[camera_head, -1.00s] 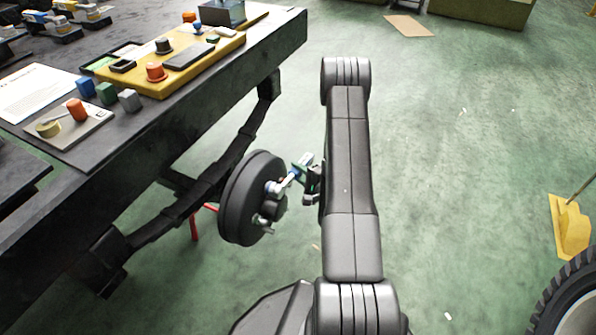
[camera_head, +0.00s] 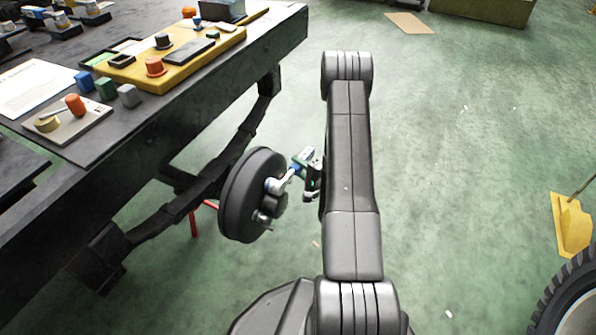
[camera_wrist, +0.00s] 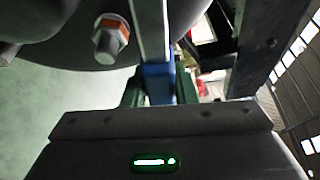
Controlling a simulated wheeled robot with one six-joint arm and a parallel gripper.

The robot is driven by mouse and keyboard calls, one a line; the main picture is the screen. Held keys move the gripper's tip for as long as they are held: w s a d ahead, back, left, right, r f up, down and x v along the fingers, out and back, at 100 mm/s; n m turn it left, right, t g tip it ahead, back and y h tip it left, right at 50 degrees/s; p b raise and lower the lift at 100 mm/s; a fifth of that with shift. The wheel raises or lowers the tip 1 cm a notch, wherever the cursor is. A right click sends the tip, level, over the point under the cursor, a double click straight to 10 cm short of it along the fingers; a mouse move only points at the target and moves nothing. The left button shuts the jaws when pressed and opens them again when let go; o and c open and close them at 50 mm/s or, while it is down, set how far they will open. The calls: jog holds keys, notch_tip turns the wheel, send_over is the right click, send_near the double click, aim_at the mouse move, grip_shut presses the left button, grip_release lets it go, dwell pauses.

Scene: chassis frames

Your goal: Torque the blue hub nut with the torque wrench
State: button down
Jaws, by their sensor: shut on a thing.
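The hub (camera_head: 232,198) is a dark round drum on the axle beside the bench. The torque wrench (camera_head: 284,182) reaches from the hub face up to the right, with its head at the hub's upper studs. My gripper (camera_head: 309,174) stands just right of the hub. In the wrist view my gripper (camera_wrist: 156,97) is shut on the wrench's blue grip (camera_wrist: 157,78), and the silver shaft runs up out of the picture. An orange-marked nut (camera_wrist: 108,36) sits left of the shaft. I cannot make out the blue hub nut; the wrench head may hide it.
The dark bench (camera_head: 160,118) runs along the left, with a yellow tray (camera_head: 180,65) and small blocks on it. A red stand (camera_head: 194,224) shows under the axle. A tyre (camera_head: 568,295) and a yellow chock (camera_head: 570,225) are at right.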

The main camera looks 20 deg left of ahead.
jog(key=shift+r, duration=0.3)
jog(key=shift+d, duration=1.5)
jog(key=d, duration=0.5)
jog(key=shift+s+b, duration=0.25)
jog(key=shift+b, duration=0.05)
jog(key=shift+f, duration=0.1)
